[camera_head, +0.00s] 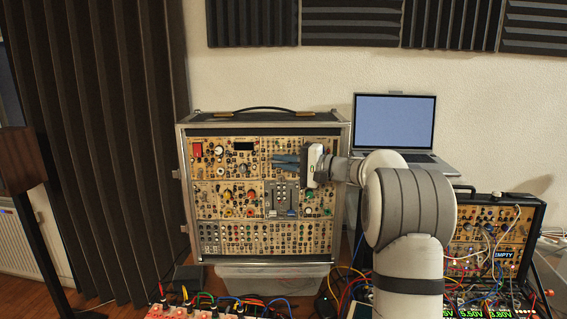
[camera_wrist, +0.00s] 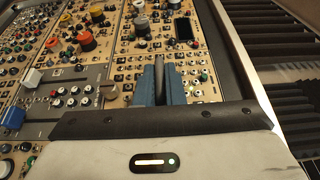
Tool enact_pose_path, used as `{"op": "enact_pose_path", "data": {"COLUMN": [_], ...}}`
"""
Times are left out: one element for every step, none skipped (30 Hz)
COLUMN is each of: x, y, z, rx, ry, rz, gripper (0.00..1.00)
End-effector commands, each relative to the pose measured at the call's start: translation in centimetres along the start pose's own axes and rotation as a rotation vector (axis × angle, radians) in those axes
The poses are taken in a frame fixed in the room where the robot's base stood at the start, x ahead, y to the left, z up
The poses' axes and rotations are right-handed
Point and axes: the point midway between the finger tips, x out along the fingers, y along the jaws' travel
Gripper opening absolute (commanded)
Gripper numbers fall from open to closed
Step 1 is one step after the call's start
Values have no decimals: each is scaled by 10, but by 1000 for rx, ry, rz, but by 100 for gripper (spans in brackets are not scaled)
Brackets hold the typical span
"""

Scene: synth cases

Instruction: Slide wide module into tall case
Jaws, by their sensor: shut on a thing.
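The tall case (camera_head: 185,170) stands upright, its rows filled with tan modules covered in knobs and jacks. My gripper (camera_head: 275,162) reaches in from the right at its upper row, blue fingers pointing left. In the wrist view my gripper (camera_wrist: 163,62) is shut on a narrow dark grey piece (camera_wrist: 172,80) standing in front of the tan panels. I take this piece to be part of the wide module; its outline and depth in the case are unclear. My gripper and arm hide part of the case's right side. A module with a black display (camera_head: 243,146) sits upper left.
A laptop (camera_head: 395,122) stands right of the case. A smaller case with cables (camera_head: 495,225) is at the lower right. Coloured cables and red-edged gear (camera_head: 185,311) lie along the bottom. A dark curtain (camera_head: 110,150) hangs at left.

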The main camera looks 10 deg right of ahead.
Motion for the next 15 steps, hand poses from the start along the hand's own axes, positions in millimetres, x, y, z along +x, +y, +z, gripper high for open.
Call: {"op": "enact_pose_path", "data": {"x": [0,0,0,0,0,0,0,0,0,0,0,0,0,0,0], "y": [-1,-1,-1,-1,-1,0,0,0,0,0,0,0,0,0,0], "z": [-1,0,0,0,0,0,0,0,0,0,0,0,0,0,0], "rx": [-1,-1,-1,-1,-1,-1,-1,-1,-1,-1,-1,-1,0,-1,0], "ry": [0,0,0,0,0,0,0,0,0,0,0,0,0,0,0], "rz": [-1,-1,-1,-1,-1,-1,-1,0,0,0,0,0,0,0,1], "gripper": [10,12,16,18,20,24,26,29,32,34,34,34,34,34,34]}}
